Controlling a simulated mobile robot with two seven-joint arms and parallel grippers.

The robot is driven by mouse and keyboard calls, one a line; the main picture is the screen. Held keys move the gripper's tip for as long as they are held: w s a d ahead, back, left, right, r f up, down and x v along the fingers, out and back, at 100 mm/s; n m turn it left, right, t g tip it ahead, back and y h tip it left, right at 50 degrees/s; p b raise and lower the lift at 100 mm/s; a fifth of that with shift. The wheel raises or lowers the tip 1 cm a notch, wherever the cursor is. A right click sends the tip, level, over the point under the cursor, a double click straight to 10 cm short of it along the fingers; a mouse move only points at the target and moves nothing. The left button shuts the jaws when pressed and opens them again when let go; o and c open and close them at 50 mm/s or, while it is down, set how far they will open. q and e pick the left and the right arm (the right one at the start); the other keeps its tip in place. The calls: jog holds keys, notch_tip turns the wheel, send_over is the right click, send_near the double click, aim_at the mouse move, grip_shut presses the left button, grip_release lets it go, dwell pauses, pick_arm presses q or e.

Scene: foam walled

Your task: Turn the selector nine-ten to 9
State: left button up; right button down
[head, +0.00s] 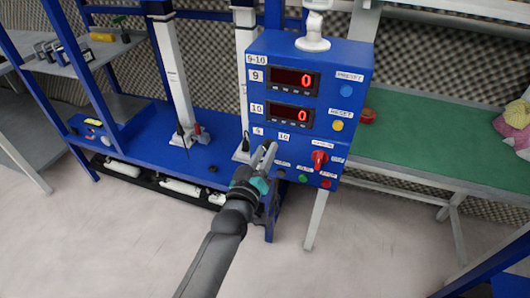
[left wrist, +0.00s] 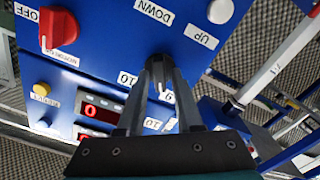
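The blue control box (head: 340,100) carries small labels 9 and 10 below its lower display. My left gripper (head: 268,148) is at the box front just under these labels, fingers pointing at the panel. In the left wrist view the two fingers (left wrist: 160,68) show a narrow gap between them and reach the panel between the 10 label (left wrist: 127,78) and the 9 label (left wrist: 167,97). My right gripper is not in view.
A red knob (head: 320,158) sits right of the gripper, with small buttons below it. Both displays (head: 295,80) read 0. Blue and yellow preset buttons (head: 337,125) are on the right. A green-topped table (head: 430,135) stands right; blue shelving with white posts stands left.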

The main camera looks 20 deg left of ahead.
pick_arm(q)
jog(key=shift+o, duration=0.8)
jog(key=shift+s, duration=0.15)
jog(key=shift+s, duration=0.35)
jog(key=s+p, duration=0.2)
jog(key=s, duration=1.2)
jog(key=shift+s+a+p, duration=0.15)
jog(key=shift+a+p, duration=0.1)
jog(key=shift+p, duration=0.15)
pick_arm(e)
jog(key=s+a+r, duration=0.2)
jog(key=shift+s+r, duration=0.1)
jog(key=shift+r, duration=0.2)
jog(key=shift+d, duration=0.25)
